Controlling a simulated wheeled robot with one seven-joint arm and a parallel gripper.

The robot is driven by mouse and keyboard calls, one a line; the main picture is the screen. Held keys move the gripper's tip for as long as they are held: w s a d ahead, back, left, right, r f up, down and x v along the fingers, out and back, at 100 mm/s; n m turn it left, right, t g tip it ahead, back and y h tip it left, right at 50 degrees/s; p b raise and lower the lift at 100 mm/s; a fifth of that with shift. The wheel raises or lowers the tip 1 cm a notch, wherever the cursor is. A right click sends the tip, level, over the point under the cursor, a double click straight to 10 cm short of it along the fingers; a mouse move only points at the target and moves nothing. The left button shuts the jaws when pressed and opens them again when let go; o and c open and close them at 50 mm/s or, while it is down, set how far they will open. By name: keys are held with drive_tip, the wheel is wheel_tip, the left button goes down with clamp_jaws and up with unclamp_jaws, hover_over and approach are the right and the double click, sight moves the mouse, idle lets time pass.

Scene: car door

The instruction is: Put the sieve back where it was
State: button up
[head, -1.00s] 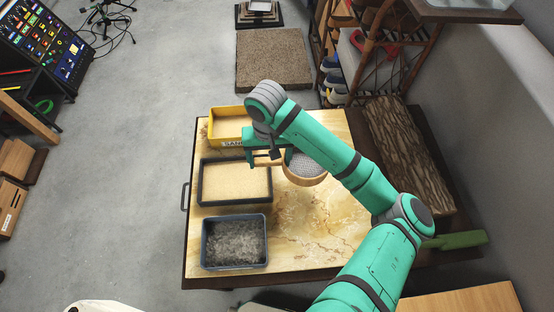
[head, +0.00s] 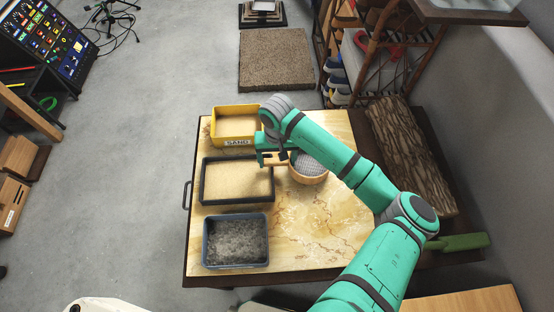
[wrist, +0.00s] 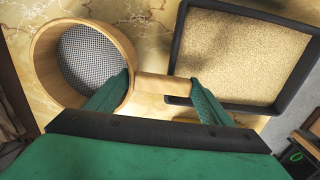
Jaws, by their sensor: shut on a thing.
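The sieve (head: 308,168) is a round light-wood hoop with a grey mesh and a short wooden handle. It is over the marble-patterned table top, right of the black sand tray (head: 204,181); I cannot tell if it touches the table. In the wrist view, the sieve hoop (wrist: 122,42) is at the left and its handle points right toward the sand tray (wrist: 178,50). My gripper (wrist: 164,88) is shut on the sieve, with its fingers at the handle. In the head view, my gripper (head: 274,158) is partly hidden by my arm.
A yellow bin (head: 237,142) labelled SAND stands behind the black tray, and a blue-grey bin (head: 235,266) with grey loose material stands in front. The table top (head: 310,240) is clear at the front right. A log (head: 410,150) and a green object (head: 462,242) lie along the right.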

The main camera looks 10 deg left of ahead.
drive_tip(key=shift+f, duration=0.25)
drive_tip(key=o, duration=1.4)
drive_tip(key=shift+o, duration=0.2)
wheel_tip(320, 180, up, 13)
drive_tip(key=shift+f, duration=0.2)
drive_tip(key=shift+a, duration=0.1)
